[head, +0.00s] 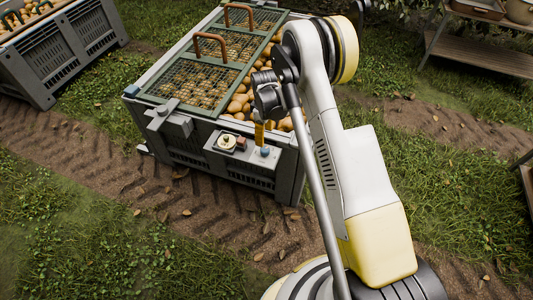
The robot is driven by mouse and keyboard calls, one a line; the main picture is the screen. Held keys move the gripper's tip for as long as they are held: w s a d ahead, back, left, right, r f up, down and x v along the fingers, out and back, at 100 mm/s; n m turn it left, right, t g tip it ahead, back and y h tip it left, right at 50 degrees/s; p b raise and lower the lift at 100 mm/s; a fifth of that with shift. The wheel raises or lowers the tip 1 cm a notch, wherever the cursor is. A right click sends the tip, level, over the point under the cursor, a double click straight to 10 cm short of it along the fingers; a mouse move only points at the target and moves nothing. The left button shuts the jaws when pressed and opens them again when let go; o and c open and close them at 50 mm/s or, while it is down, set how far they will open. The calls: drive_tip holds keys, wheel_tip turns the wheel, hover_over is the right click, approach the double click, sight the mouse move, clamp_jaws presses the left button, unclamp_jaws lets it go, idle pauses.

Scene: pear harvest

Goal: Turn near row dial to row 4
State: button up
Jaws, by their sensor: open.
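A small pale round dial (227,141) with a knob in its middle sits on a light panel at the near side of a grey crate (200,128). It is too small to read any row marks or its setting. My gripper (264,122) hangs at the end of my arm, above and to the right of the dial and apart from it. It is open with nothing seen in it; the far finger is partly hidden. Whether it touches the crate's edge cannot be told.
A brown block (241,143) and a blue knob (264,152) sit right of the dial. Green mesh lids with red-brown handles (210,45) cover part of the pears (240,98). Another crate (45,65) stands at left, a wooden shelf (480,50) at right. Grass and soil lie open in front.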

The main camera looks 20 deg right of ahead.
sight(264, 149)
wheel_tip(264, 149, down, 10)
drive_tip(key=b, duration=0.4)
drive_tip(key=shift+w+f, duration=0.1)
drive_tip(key=c, duration=1.2)
